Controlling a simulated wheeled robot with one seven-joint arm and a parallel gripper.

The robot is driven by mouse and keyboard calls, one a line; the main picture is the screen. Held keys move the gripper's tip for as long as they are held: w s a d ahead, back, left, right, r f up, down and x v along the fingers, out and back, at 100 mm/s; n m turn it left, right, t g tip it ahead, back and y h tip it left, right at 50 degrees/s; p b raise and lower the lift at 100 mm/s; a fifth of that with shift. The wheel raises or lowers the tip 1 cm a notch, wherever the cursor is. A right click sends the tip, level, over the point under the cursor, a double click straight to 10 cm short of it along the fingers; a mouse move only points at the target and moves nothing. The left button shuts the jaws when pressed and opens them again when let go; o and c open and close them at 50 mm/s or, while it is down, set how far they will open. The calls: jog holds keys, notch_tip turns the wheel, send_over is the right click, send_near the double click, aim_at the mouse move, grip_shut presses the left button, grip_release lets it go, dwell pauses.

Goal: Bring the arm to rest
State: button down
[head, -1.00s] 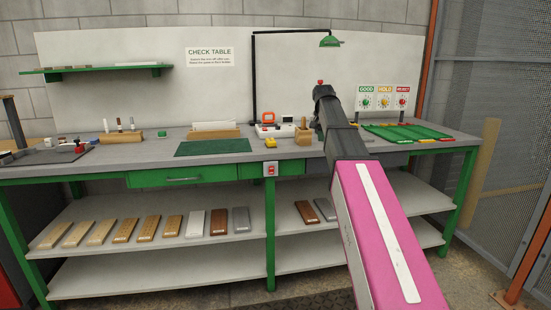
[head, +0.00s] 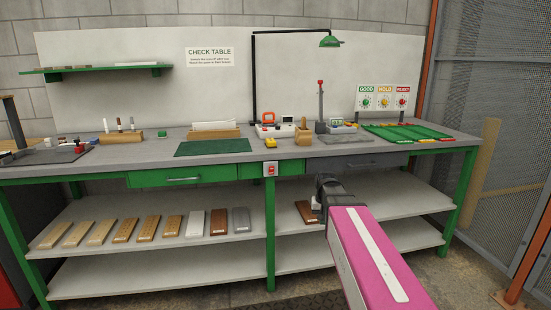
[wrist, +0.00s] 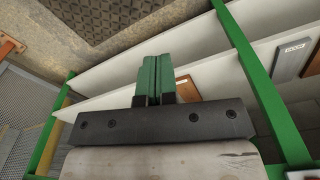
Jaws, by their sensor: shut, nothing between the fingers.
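My gripper (wrist: 155,76) shows in the wrist view with its two green fingers together and nothing between them. In the head view my pink arm reaches in from the lower right, and its dark wrist end is in front of the right bay of the table's upper shelf (head: 370,210). The gripper end (head: 317,203) is small and partly hidden there, beside a brown board (head: 304,212). I cannot tell from the head view how far it is from that board.
The grey check table (head: 130,157) stands ahead with a green mat (head: 212,147), a red-topped lever device (head: 321,110) and a sorting tray (head: 400,133). Several boards (head: 148,229) lie on the left shelf. A mesh fence (head: 490,70) is at the right; floor shows in front.

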jog(key=s+f+n, duration=0.1)
jog(key=s+f, duration=1.2)
jog(key=s, duration=0.1)
jog(key=shift+s+g, duration=0.25)
jog(key=shift+g, duration=0.05)
jog(key=shift+w+f, duration=0.1)
